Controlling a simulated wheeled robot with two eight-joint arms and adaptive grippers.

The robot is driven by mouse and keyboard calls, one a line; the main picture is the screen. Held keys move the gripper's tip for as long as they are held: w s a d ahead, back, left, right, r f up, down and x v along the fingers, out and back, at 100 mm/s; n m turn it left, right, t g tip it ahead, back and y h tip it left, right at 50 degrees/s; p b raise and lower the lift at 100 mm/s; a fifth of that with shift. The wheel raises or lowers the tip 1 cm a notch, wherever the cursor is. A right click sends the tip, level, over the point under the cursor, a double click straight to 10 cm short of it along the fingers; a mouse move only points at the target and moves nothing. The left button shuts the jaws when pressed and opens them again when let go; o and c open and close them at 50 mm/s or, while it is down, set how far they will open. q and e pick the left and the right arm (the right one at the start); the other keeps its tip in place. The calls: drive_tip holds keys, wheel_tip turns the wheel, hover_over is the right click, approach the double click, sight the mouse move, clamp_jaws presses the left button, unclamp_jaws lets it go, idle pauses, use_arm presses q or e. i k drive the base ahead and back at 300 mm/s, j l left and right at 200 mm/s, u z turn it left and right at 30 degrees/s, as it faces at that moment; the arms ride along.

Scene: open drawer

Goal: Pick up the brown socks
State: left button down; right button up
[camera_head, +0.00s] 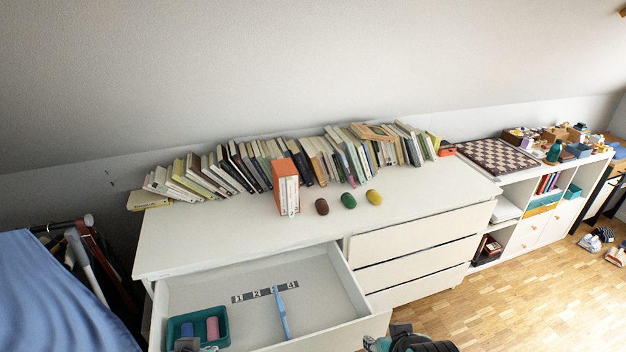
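The brown socks (322,206) look like a small rolled, egg-shaped bundle. They lie on the white dresser top, just right of the orange box of books and left of a green bundle (348,200) and a yellow bundle (374,197). My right gripper (376,343) is partly in view at the bottom edge, in front of the dresser and well below the socks. Grey parts that look like my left gripper (197,346) show at the bottom edge by the teal tray. Both are cut off by the frame, and neither touches the socks.
The dresser's (220,226) upper left drawer (338,340) is open, holding a teal tray (224,322) with rolled items, a blue stick (281,314) and a numbered strip (264,292). An orange box (287,187) stands beside the socks; leaning books line the back. The dresser top before the socks is clear.

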sight(322, 207)
drive_tip(key=i+l+z, duration=0.3)
drive_tip(key=i+l, duration=0.2)
drive_tip(key=l, duration=0.15)
drive_tip(key=i+l+z, duration=0.3)
drive_tip(key=i+l, duration=0.25)
